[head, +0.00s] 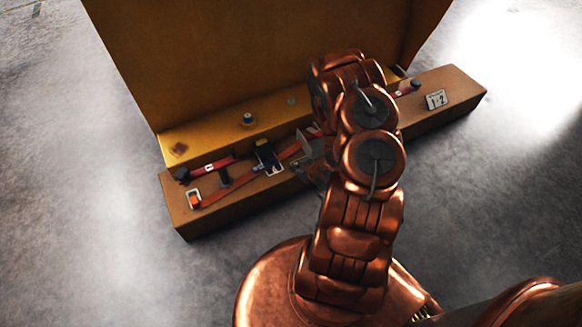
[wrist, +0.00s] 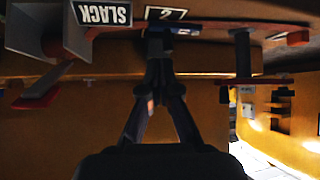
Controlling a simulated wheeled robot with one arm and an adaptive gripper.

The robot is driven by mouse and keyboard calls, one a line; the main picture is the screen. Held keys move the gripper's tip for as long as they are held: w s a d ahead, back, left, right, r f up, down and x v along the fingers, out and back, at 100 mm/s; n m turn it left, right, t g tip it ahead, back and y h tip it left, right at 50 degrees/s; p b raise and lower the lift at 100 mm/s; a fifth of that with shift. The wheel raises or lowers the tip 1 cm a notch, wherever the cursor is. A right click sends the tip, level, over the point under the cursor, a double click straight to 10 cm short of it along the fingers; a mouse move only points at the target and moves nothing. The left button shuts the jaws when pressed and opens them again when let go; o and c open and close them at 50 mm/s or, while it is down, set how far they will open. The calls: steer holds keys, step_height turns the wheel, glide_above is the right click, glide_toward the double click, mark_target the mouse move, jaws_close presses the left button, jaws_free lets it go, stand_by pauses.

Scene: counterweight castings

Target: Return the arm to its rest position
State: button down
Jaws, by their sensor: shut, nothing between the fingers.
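My copper arm rises at the centre of the head view, bent toward a long brown ledge (head: 225,207). My gripper (wrist: 158,72) is in the wrist view, its dark fingers meeting at the tips with nothing visible between them. The tips appear close to a blue-and-dark part beside a small plate marked 2 (wrist: 165,14); I cannot tell if they touch it. In the head view my gripper is mostly hidden by the arm.
The ledge carries a red strap (head: 240,184), a dark-and-yellow device (head: 267,157), a red-handled part (head: 210,167) and a number plate (head: 436,99). A tall yellow panel (head: 220,60) stands behind. A SLACK sign (wrist: 104,12) is near the gripper. Grey floor (head: 90,240) lies open at left.

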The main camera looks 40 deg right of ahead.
steer(key=shift+s+r, duration=0.1)
steer(key=shift+r, duration=0.05)
stand_by(0.5)
steer(key=d+r+g+h+p, duration=0.25)
steer(key=r+p, duration=0.25)
steer(key=r, duration=0.8)
steer(key=d+r+g+h+p, duration=0.2)
steer(key=d+r+g+p, duration=0.3)
steer(key=r, duration=0.8)
steer(key=s+a+r+m+t+p, duration=0.15)
steer(key=a+r+p, duration=0.3)
steer(key=r, duration=0.75)
steer(key=s+a+r+g+p, duration=0.1)
steer(key=s+a+r+p, duration=0.1)
steer(key=s+a+r, duration=0.3)
steer(key=s+a+r+g+y+p, duration=0.1)
steer(key=a+r+p, duration=0.2)
steer(key=r, duration=0.4)
steer(key=s+a+r+g+p, duration=0.1)
steer(key=s+a+r+p, duration=0.1)
steer(key=s+a+r, duration=0.3)
steer(key=s+a+r+g+y+p, duration=0.2)
steer(key=s+a+r+p, duration=0.4)
steer(key=s+a+r, duration=0.6)
step_height(320, 180, up, 3)
steer(key=shift+s+f+n+y+p, duration=0.1)
steer(key=shift+s+n+y+p, duration=0.35)
steer(key=shift+s, duration=0.35)
